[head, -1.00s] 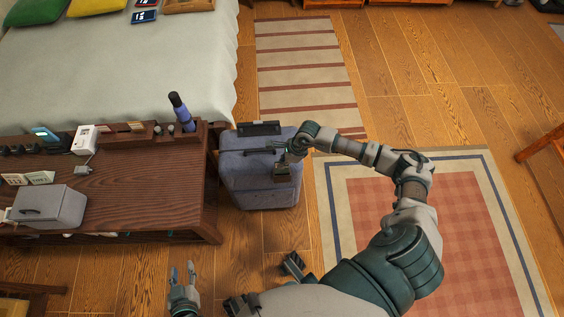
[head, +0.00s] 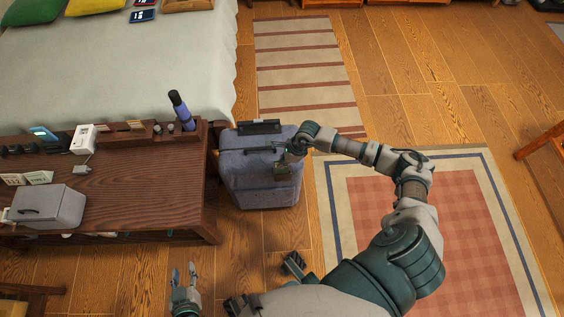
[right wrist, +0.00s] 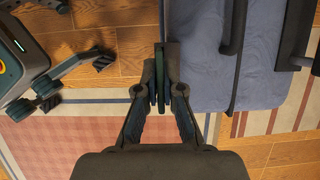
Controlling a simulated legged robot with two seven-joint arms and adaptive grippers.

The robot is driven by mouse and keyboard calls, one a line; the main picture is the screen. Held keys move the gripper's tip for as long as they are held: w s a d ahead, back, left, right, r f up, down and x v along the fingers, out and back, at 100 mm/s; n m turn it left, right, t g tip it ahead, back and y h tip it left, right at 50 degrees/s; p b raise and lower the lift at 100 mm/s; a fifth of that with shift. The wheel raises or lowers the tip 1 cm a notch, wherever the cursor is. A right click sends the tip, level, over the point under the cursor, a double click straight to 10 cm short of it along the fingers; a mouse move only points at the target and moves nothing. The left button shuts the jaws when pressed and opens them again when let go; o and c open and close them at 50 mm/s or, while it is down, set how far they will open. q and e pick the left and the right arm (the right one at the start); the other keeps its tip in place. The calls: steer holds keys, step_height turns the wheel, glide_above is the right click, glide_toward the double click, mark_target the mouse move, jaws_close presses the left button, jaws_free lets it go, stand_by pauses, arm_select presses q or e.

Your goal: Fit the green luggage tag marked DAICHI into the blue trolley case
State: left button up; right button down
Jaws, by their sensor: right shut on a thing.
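The blue trolley case (head: 257,186) stands on the wooden floor beside the dark wooden bench in the head view. Its blue side and dark handle also show at the upper right of the right wrist view (right wrist: 215,85). My right gripper (head: 281,168) is over the near right part of the case in the head view. In the right wrist view its fingers are shut on a thin, edge-on greenish piece, the luggage tag (right wrist: 161,82). The name on it cannot be read, and whether it touches the case is unclear. My left gripper (head: 183,274) is open and empty, low in the head view.
The dark wooden bench (head: 140,190), left of the case, carries a grey box (head: 50,207), a blue bottle (head: 181,110) and small items. A bed (head: 120,70) is behind. A red checked rug (head: 450,230) lies right.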

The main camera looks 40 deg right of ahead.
steer(key=shift+s+f, duration=0.25)
steer(key=shift+f, duration=0.25)
steer(key=shift+d+f, duration=0.1)
steer(key=shift+d, duration=0.15)
steer(key=shift+d, duration=0.1)
stand_by(0.4)
steer(key=c, duration=1.2)
jaws_free()
steer(key=shift+c, duration=0.2)
steer(key=shift+w, duration=0.15)
steer(key=o, duration=0.4)
steer(key=shift+r, duration=0.3)
